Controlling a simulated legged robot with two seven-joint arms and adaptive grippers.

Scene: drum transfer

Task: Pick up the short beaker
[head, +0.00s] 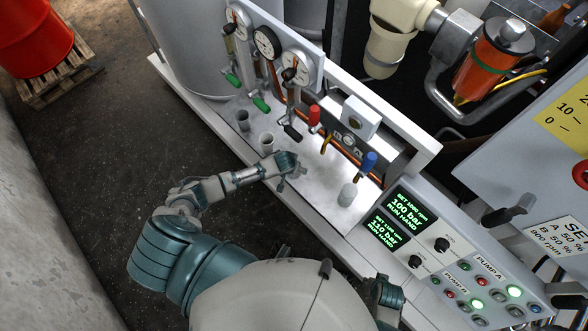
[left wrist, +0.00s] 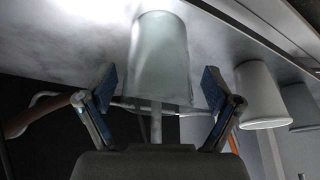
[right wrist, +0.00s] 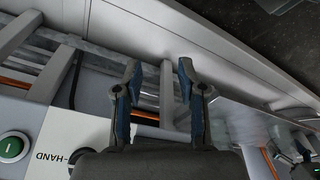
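A small frosted beaker (head: 347,195) stands on the pale bench at the right. A white beaker (head: 267,143) and a grey beaker (head: 243,120) stand further left. I cannot surely tell which is shortest. My left gripper (head: 291,167) is above the bench front, between the white and frosted beakers. In the left wrist view, which looks upside down, a frosted beaker (left wrist: 160,60) shows ahead between the open fingers, unheld; two others show at right. My right gripper (right wrist: 158,72) is partly open and empty; in the head view it is hidden.
A control box (head: 450,250) with lit displays is at the right. A raised rail (head: 385,115) edges the bench. Bare bench lies between the white and frosted beakers.

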